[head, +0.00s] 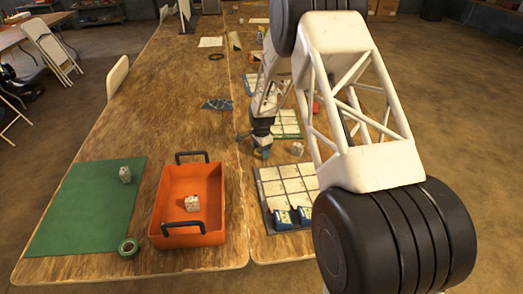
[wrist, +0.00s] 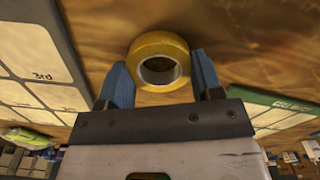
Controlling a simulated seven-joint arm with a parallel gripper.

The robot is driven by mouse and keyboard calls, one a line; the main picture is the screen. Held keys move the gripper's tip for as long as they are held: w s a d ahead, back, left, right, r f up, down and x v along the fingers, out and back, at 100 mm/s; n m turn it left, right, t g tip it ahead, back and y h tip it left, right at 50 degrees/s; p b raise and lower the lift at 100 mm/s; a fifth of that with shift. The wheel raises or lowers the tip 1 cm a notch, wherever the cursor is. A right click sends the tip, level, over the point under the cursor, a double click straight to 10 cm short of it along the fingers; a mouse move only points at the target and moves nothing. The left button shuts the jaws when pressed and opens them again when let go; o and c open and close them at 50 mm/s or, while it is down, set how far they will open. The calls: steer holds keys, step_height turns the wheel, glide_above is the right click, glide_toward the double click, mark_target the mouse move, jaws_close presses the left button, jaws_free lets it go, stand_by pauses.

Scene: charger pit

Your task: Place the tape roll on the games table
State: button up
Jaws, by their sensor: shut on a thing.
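A yellow tape roll (wrist: 142,47) sits between the two blue fingers of my gripper (wrist: 160,72) in the wrist view. My gripper is shut on it, with its hole facing the camera. In the head view my gripper (head: 262,150) is low over the right-hand wooden tabletop (head: 243,215), near its left edge; the yellow roll cannot be made out there. Which tabletop is the games table cannot be told.
The orange tray (head: 170,190) holds a white die (head: 192,203). Another die (head: 125,174) is on the green mat (head: 75,215). A white-squared board (head: 285,180) with blue items and another die (head: 297,149) are near my gripper. The left tabletop's middle is mostly clear.

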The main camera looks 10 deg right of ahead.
steer(key=shift+f, duration=0.1)
steer(key=o, duration=0.9)
step_height(320, 180, up, 12)
steer(key=shift+r, duration=0.15)
steer(key=shift+s+r, duration=0.1)
stand_by(0.8)
